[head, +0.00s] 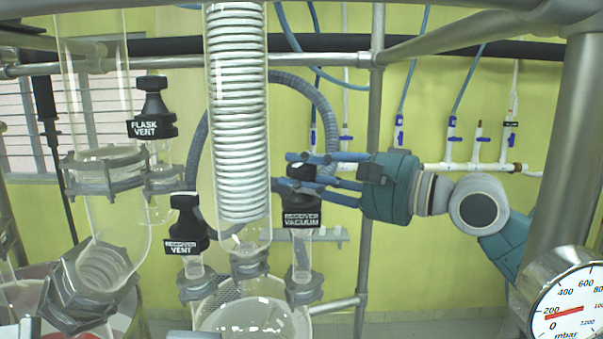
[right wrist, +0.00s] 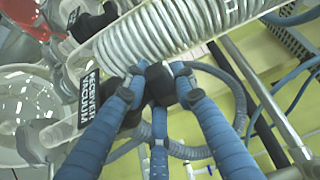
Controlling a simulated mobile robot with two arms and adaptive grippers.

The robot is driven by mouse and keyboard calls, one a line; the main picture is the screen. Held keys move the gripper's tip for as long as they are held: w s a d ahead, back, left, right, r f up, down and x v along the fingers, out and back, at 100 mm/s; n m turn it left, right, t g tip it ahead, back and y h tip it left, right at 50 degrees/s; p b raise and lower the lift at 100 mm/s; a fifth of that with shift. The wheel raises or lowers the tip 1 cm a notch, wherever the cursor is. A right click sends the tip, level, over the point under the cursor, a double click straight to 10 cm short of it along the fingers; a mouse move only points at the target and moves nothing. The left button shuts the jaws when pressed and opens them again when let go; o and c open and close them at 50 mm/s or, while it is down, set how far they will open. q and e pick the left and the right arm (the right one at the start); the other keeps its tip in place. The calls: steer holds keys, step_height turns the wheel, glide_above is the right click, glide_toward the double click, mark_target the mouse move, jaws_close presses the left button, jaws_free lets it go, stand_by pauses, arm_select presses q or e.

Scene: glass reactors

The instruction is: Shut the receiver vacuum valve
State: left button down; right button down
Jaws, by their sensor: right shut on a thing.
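The receiver vacuum valve (head: 301,214) has a black body with a white-lettered label and a black knob on top. It stands upright on a glass neck right of the coil condenser in the head view. My right gripper (head: 302,173) comes in from the right, its blue fingers around the knob. In the right wrist view the fingers (right wrist: 158,84) close on the black knob (right wrist: 160,82), with the RECEIVER VACUUM label (right wrist: 92,86) to the left. The fingers partly hide the knob. My left gripper is in neither view.
The glass coil condenser (head: 237,120) stands just left of the valve. The receiver vent valve (head: 186,230) and flask vent valve (head: 153,115) are farther left. A metal upright (head: 368,190) stands behind my right gripper. A pressure gauge (head: 565,305) is at lower right.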

steer(key=shift+s+a+f+m+t+h, duration=0.1)
steer(key=shift+a+f+m+t+h, duration=0.1)
steer(key=shift+m+t+h, duration=0.35)
steer(key=shift+a+f+m+t+h, duration=0.1)
steer(key=shift+f+m+t+h, duration=0.1)
steer(key=shift+m+t+h, duration=0.35)
steer(key=shift+d+r+m+t+h+b, duration=0.15)
steer(key=shift+m+t+h+b, duration=0.4)
steer(key=shift+m+t+h, duration=0.75)
steer(key=shift+d+t+h, duration=0.1)
steer(key=shift+t+h, duration=0.2)
steer(key=shift+t, duration=0.1)
steer(key=c, duration=1.6)
jaws_free()
steer(key=shift+o, duration=1.1)
steer(key=shift+r, duration=0.15)
